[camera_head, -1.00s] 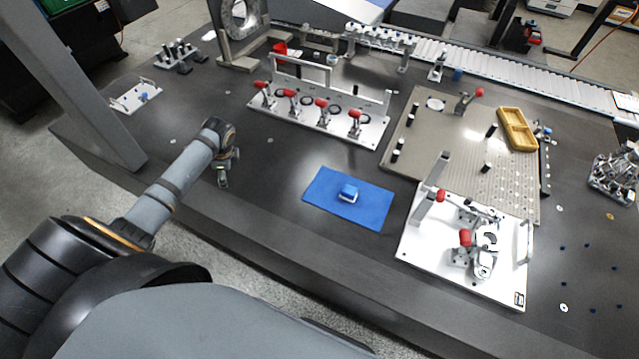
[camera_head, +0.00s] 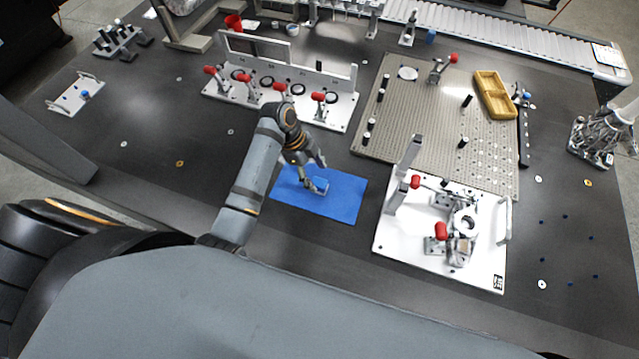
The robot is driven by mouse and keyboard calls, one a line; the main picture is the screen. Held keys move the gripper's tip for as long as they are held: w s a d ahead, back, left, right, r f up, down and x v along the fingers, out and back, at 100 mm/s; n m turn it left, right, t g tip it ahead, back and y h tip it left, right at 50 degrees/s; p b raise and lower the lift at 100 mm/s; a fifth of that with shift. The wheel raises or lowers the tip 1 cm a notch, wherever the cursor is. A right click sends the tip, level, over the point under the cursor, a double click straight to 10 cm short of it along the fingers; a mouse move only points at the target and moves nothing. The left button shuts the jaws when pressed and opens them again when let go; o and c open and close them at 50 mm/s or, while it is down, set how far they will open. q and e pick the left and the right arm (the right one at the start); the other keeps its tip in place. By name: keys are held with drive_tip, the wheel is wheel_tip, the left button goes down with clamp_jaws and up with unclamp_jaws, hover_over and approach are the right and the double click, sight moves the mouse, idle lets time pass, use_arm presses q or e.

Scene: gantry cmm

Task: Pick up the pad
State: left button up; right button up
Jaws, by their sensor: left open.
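A small blue and white pad (camera_head: 320,186) lies on a flat blue mat (camera_head: 335,208) near the front of the dark table. My left gripper (camera_head: 313,173) is open, with its fingers pointing down at the pad's far left side. One finger looks very near the pad's left end; whether it touches cannot be told. Part of the mat's left side is hidden behind my left arm. My right gripper is not in view.
A white fixture plate with red-handled clamps (camera_head: 483,264) stands right of the mat. A row of red-handled toggle clamps (camera_head: 340,118) stands behind it. A perforated plate (camera_head: 415,140) with a yellow tray (camera_head: 494,108) lies at the back right. The table left of my arm is mostly clear.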

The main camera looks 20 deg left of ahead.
sight(320, 183)
use_arm(q)
drive_tip(key=shift+p+x, duration=0.3)
drive_tip(key=shift+x, duration=2.35)
drive_tip(key=shift+a, duration=0.15)
drive_tip(key=c, duration=1.3)
drive_tip(key=shift+r+b, duration=0.3)
drive_tip(key=shift+r, duration=1.05)
drive_tip(key=shift+c, duration=0.2)
drive_tip(key=s+a+r, duration=0.6)
drive_tip(key=s+r, duration=0.4)
drive_tip(key=s, duration=0.2)
drive_tip(key=shift+s+a+r, duration=0.2)
drive_tip(key=shift+s, duration=0.1)
